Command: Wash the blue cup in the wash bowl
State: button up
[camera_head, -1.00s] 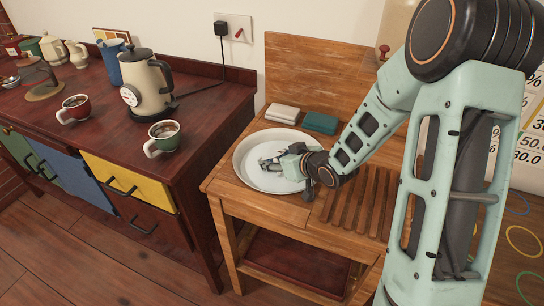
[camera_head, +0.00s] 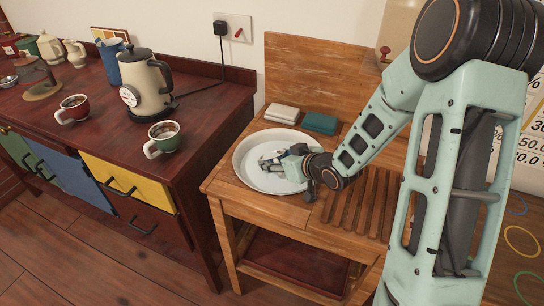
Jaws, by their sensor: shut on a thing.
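The wash bowl (camera_head: 246,174) is a wide, shallow white bowl on the wooden stand. My gripper (camera_head: 270,162) reaches into it from the right, low over the bowl's middle. It is shut on the blue cup (camera_head: 279,155), of which only a small bluish patch shows among the fingers. The rest of the cup is hidden by the gripper. I cannot tell whether the cup touches the bowl's bottom.
A white cloth or sponge (camera_head: 282,113) and a green one (camera_head: 320,123) lie behind the bowl. A slatted rack (camera_head: 362,207) is at its right. The dark counter at left holds a kettle (camera_head: 147,83), a red cup (camera_head: 74,107), a green cup (camera_head: 166,136) and a blue pitcher (camera_head: 109,62).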

jog(key=shift+s+d+f+h, duration=0.2)
jog(key=shift+d+f, duration=0.1)
jog(key=shift+d, duration=0.3)
jog(key=shift+s+d+f+h, duration=0.1)
jog(key=shift+s+d+f, duration=0.15)
jog(key=shift+d, duration=0.3)
jog(key=shift+w+a+b, duration=0.35)
jog(key=shift+a+b, duration=0.15)
jog(key=shift+a, duration=0.25)
jog(key=shift+r+p, duration=0.3)
jog(key=shift+r, duration=0.05)
notch_tip(320, 180, up, 10)
jog(key=p, duration=0.8)
jog(key=shift+w+a, duration=0.2)
jog(key=shift+a, duration=0.2)
jog(key=shift+f, duration=0.1)
